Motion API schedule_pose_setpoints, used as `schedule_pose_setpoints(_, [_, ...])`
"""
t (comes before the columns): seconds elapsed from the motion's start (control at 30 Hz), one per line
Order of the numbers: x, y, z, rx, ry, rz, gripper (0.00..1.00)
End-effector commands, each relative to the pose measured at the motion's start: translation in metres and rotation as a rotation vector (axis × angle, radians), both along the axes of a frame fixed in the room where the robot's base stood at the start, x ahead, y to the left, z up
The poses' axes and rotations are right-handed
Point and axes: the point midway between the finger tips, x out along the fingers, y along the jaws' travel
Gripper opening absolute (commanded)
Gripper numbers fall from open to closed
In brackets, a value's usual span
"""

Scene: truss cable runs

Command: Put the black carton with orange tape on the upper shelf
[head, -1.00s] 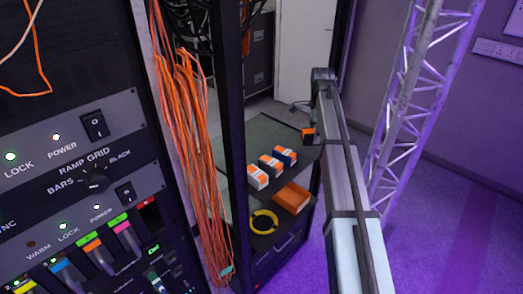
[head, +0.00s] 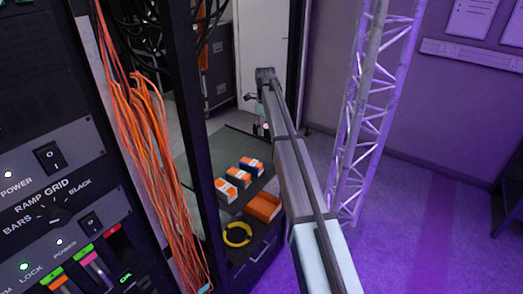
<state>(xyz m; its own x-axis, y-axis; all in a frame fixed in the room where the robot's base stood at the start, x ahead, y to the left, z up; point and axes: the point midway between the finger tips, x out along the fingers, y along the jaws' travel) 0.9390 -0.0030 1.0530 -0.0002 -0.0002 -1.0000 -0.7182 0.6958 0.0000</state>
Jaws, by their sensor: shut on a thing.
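My arm reaches from the bottom of the head view up to a dark joint near the top middle. My gripper cannot be made out; the part of the arm beyond that joint is mostly hidden behind the nearer links. A small dark and pale shape shows just left of the arm, below the joint, too small to identify. I cannot make out the black carton with orange tape; the arm may hide it. No upper shelf can be clearly told in this view.
Several white, orange and dark blue boxes (head: 239,178) stand on a dark surface beside an orange box (head: 263,208) and a yellow cable coil (head: 237,235). Orange cables (head: 150,150) hang by the rack (head: 50,120) at left. A metal truss (head: 362,120) stands right of my arm.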

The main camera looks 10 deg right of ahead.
Motion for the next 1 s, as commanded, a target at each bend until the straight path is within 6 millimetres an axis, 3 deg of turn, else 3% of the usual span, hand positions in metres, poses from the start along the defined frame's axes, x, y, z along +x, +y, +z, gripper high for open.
schedule_pose_setpoints(0.3, [-0.001,0.000,-0.065,0.000,0.001,0.001,0.11])
schedule_pose_setpoints(0.63, [-0.001,0.000,-0.088,0.000,0.001,0.002,0.11])
schedule_pose_setpoints(0.9, [0.000,0.000,-0.120,0.000,0.000,0.002,0.11])
schedule_pose_setpoints(1.0, [0.000,0.000,-0.122,0.000,-0.001,0.002,0.11])
